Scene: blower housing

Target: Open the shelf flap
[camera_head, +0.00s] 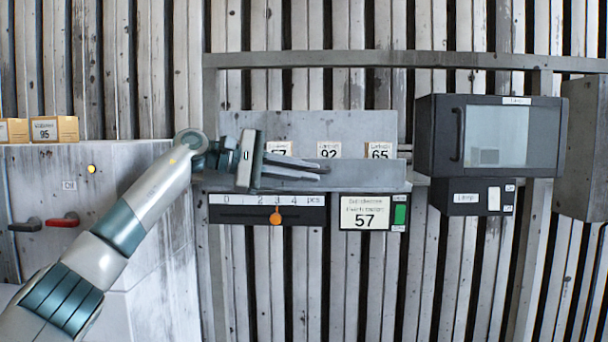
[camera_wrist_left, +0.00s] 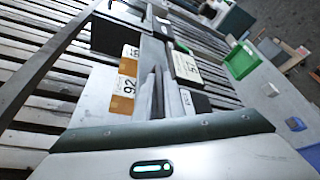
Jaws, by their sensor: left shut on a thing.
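The shelf flap (camera_head: 370,173) is a plain grey strip along the front of a wall shelf, in the middle of the head view. It stands before the lower part of several labelled boxes, such as 92 (camera_head: 328,150) and 65 (camera_head: 380,150). My left gripper (camera_head: 324,169) reaches in from the left, with its fingers close together at the flap's upper edge. It is shut on the flap. In the left wrist view the fingers (camera_wrist_left: 152,92) lie beside the box marked 92 (camera_wrist_left: 123,88); the exact contact is hard to see. My right gripper is not in view.
Below the shelf are a slider scale with an orange knob (camera_head: 276,216) and a display reading 57 (camera_head: 364,214) with a green button. A black windowed cabinet (camera_head: 440,135) stands close on the right. A grey cabinet with red (camera_head: 63,220) and black handles is at the left.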

